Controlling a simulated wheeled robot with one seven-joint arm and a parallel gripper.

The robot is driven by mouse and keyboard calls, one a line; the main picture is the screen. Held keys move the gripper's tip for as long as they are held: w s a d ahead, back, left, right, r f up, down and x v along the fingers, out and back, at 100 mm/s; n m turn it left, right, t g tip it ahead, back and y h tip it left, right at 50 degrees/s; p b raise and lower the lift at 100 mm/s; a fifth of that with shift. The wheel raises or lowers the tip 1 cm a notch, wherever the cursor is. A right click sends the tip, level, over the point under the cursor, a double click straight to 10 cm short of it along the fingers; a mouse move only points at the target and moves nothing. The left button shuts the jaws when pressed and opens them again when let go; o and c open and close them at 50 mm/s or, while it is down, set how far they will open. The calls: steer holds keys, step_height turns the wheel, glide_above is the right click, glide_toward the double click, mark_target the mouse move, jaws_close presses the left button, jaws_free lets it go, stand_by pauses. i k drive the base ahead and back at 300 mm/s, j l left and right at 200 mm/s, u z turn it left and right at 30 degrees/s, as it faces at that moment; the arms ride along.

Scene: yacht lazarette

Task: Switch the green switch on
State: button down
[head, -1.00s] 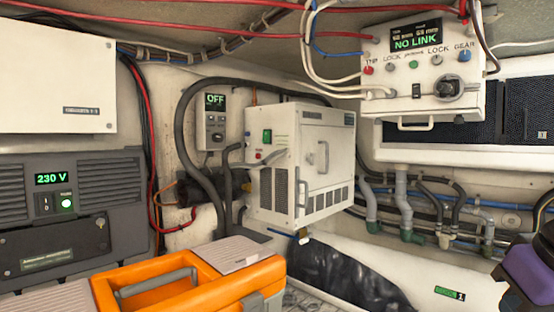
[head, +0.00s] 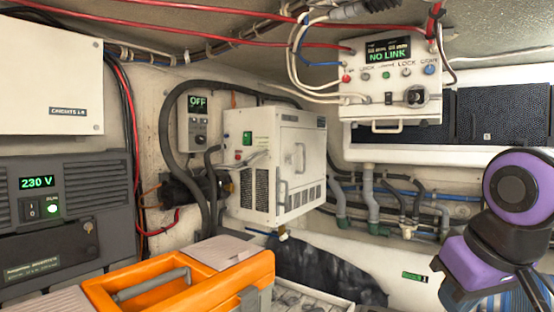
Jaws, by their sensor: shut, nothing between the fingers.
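A small green switch (head: 247,138) sits on the left face of the white boxy unit (head: 300,155) in the middle of the head view. A red button (head: 238,155) is just below it. I cannot tell which way the switch is set. A small grey panel to its left has a display (head: 197,102) reading OFF. My purple and black arm is at the right edge, well apart from the switch. My gripper's fingertips cannot be made out in the frame.
An orange toolbox (head: 190,285) stands in front of the unit. A grey 230 V device (head: 60,215) is at left. A NO LINK control panel (head: 390,85) hangs at upper right. Hoses and cables run around the unit. Open space lies between the unit and my arm.

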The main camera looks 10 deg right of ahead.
mark_target(247, 136)
steer(key=i+l+u, duration=0.1)
steer(key=u, duration=0.9)
steer(key=i+l+u, duration=0.1)
steer(key=l+u, duration=0.4)
steer(key=l, duration=0.2)
steer(key=l+u, duration=0.45)
steer(key=l, duration=0.25)
steer(key=k+l, duration=0.1)
steer(key=l, duration=0.75)
